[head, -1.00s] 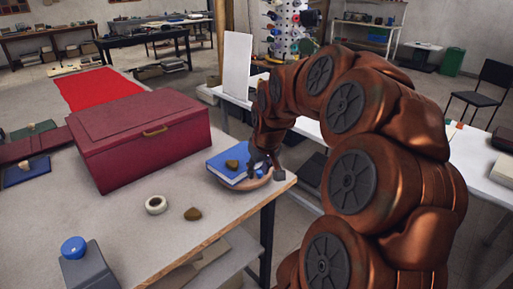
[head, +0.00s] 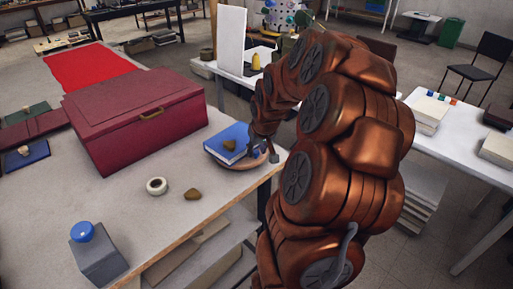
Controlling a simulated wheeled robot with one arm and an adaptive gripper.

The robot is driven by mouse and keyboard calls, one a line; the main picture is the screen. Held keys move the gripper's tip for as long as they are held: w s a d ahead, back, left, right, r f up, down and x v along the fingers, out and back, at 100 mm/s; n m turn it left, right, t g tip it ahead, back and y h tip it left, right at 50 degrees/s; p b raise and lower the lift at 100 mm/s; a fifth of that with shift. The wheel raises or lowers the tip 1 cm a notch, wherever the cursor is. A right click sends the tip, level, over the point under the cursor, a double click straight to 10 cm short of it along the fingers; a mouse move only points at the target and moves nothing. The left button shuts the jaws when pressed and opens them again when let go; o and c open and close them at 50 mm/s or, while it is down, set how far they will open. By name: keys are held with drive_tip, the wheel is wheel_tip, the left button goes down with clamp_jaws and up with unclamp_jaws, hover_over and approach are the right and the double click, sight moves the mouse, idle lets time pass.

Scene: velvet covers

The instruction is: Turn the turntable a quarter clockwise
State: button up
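The turntable (head: 245,164) is a round, wood-coloured disc near the right edge of the table. A blue book (head: 228,143) lies on it, with a small brown lump (head: 229,145) on the book. My gripper (head: 257,153) is low at the right side of the turntable, close to its rim. The fingers are small and dark and partly hidden by my arm, so I cannot tell whether they touch the rim or are open or shut.
A dark red box (head: 140,118) with a brass handle stands left of the turntable. A white ring (head: 156,186) and a brown stone (head: 193,194) lie in front. A grey block with a blue knob (head: 93,250) stands at the front left. The table's edge (head: 190,235) is close by.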

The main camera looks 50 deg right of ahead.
drive_tip(key=shift+w+f, duration=0.1)
drive_tip(key=shift+f, duration=0.05)
drive_tip(key=shift+c, duration=0.4)
clamp_jaws()
